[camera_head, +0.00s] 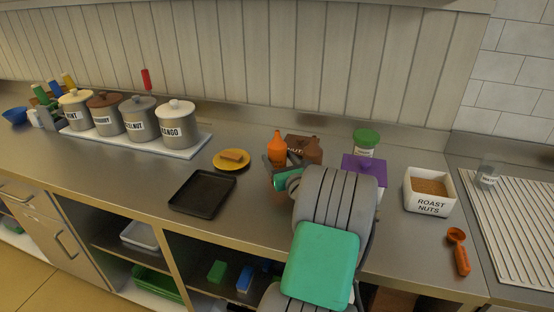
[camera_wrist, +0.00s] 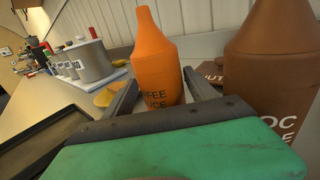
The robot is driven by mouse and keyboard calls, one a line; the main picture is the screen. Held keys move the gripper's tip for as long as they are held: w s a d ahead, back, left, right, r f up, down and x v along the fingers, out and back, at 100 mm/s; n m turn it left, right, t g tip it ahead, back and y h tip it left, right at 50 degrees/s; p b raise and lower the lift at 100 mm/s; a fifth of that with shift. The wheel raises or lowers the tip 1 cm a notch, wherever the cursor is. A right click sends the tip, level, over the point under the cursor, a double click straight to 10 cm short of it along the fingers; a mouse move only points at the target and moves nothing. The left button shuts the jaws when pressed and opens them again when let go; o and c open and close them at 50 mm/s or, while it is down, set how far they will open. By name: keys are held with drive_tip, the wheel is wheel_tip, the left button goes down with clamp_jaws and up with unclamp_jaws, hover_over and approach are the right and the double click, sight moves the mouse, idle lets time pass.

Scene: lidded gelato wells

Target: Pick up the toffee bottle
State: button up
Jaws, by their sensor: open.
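The toffee bottle is orange with a pointed nozzle and dark lettering that reads in part "FEE" and "UCE". It stands upright on the steel counter in the head view (camera_head: 278,148) and in the wrist view (camera_wrist: 156,62). My gripper (camera_wrist: 162,92) is open, with one finger on each side of the bottle's lower body. I cannot tell whether either finger touches it. In the head view my gripper (camera_head: 281,166) is partly hidden behind my own arm. A brown bottle lettered "OC" (camera_wrist: 273,75) stands close on the right; it also shows in the head view (camera_head: 312,150).
A brown box (camera_head: 297,141) stands behind the bottles. A purple box (camera_head: 365,168) and a green-lidded jar (camera_head: 366,140) are to the right. A black tray (camera_head: 203,194) and a yellow dish (camera_head: 230,166) lie left. A white nuts tub (camera_head: 430,190) is further right.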

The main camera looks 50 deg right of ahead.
sight(275, 152)
drive_tip(key=x, duration=0.4)
drive_tip(key=shift+r, duration=0.15)
drive_tip(key=shift+s, duration=0.1)
drive_tip(key=shift+c, duration=0.6)
drive_tip(key=c, duration=1)
drive_tip(key=shift+r, duration=0.1)
